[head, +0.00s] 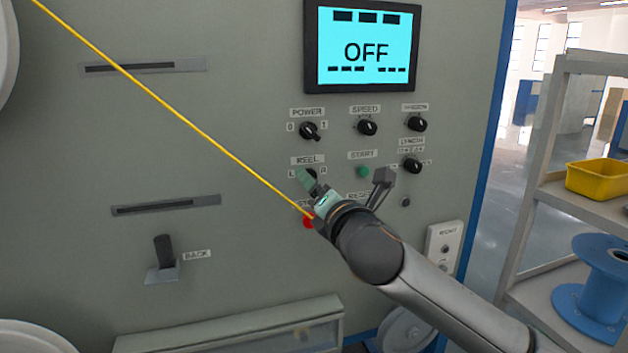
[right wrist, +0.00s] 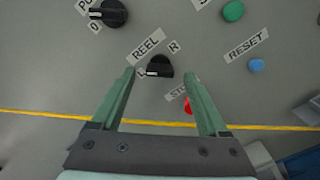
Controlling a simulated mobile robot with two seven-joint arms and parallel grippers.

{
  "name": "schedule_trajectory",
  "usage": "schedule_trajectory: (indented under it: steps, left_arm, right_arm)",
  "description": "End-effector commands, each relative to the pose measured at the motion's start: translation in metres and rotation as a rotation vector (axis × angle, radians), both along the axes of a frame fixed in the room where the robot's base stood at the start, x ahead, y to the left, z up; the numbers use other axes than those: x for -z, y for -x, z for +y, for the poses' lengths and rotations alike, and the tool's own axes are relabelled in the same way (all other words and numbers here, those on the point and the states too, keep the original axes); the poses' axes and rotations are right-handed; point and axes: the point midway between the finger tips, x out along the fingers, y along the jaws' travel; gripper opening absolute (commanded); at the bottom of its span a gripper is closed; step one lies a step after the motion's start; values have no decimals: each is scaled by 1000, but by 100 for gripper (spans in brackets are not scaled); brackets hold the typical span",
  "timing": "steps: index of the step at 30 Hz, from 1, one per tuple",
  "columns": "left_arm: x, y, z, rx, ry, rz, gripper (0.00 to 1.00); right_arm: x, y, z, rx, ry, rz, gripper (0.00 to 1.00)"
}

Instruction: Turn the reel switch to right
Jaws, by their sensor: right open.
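The reel switch (right wrist: 160,65) is a black knob on the grey panel, between the marks L and R under the REEL label. Its white pointer mark faces the L side. My right gripper (right wrist: 161,76) is open, with one green finger on each side of the knob in the right wrist view. I cannot tell whether the fingers touch it. In the head view the right gripper (head: 308,182) partly covers the reel switch (head: 313,174). My left gripper is not in view.
A yellow cable (head: 190,125) runs across the panel front and passes by my right gripper. The power knob (head: 309,131), green start button (head: 363,172) and red stop button (head: 308,222) are close by. The display (head: 366,50) reads OFF. A shelf (head: 560,190) stands at the right.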

Motion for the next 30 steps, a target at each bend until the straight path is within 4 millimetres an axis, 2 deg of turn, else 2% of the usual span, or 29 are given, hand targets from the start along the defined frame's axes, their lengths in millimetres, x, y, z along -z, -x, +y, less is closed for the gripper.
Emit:
schedule_trajectory:
  steps: [7,18,30]
  left_arm:
    - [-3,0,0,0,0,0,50]
    - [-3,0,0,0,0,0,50]
    - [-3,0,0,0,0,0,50]
  right_arm:
    - [-1,-18,6,0,0,0,78]
    - [0,-21,7,-1,0,-1,76]
    - [0,-21,7,0,0,0,31]
